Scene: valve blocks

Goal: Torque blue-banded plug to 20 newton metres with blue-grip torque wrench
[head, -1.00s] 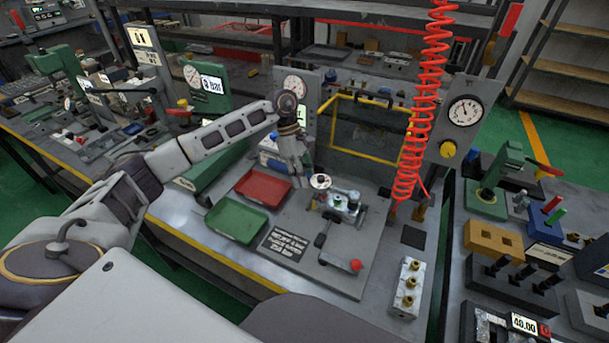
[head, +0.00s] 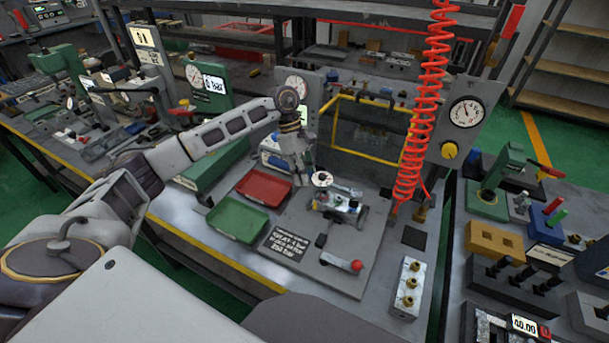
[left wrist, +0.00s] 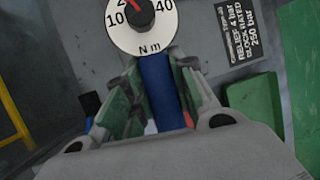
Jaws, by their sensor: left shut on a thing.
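My left gripper (head: 303,180) is over the grey fixture plate. In the left wrist view, its green-padded fingers (left wrist: 158,88) are shut on the blue grip of the torque wrench (left wrist: 157,75). The wrench's round white dial (left wrist: 150,33) is marked in N m, with 10 and 40 visible and a red pointer near the top. In the head view the dial (head: 322,179) is beside the gripper, and a silver bar (head: 347,190) reaches right from it above the valve block (head: 340,204). I cannot make out the blue-banded plug. My right gripper is out of view.
A red tray (head: 264,186) and a green tray (head: 237,220) lie left of the plate. A red-knobbed lever (head: 345,264) is at the plate's front. A coiled red hose (head: 415,130) hangs at the right. A block with brass fittings (head: 408,287) stands at front right.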

